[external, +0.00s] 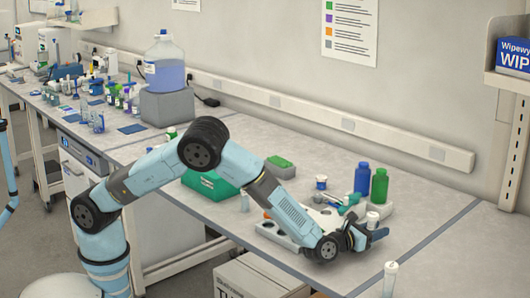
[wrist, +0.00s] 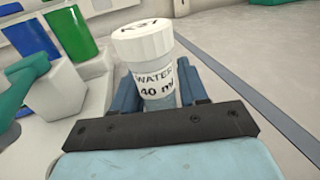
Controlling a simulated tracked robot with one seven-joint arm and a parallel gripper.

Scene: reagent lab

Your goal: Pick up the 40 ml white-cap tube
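The white-cap tube (wrist: 155,75) stands between the two fingers of my gripper (wrist: 160,95) in the wrist view. Its label reads WATER 40 ml and its white cap rises above the fingers. The fingers flank the tube's body closely, and I cannot tell whether they press on it. The tube's lower end is hidden by my gripper. In the external view my gripper (external: 366,232) is low at the right part of the bench, with the tube's white cap (external: 372,216) showing between its fingers.
A blue bottle (external: 362,178) and a green bottle (external: 379,186) stand just behind my gripper. A grey rack (external: 275,234) lies left of it. Another white-capped tube (external: 390,275) stands in the foreground. The bench (external: 440,200) is clear to the right.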

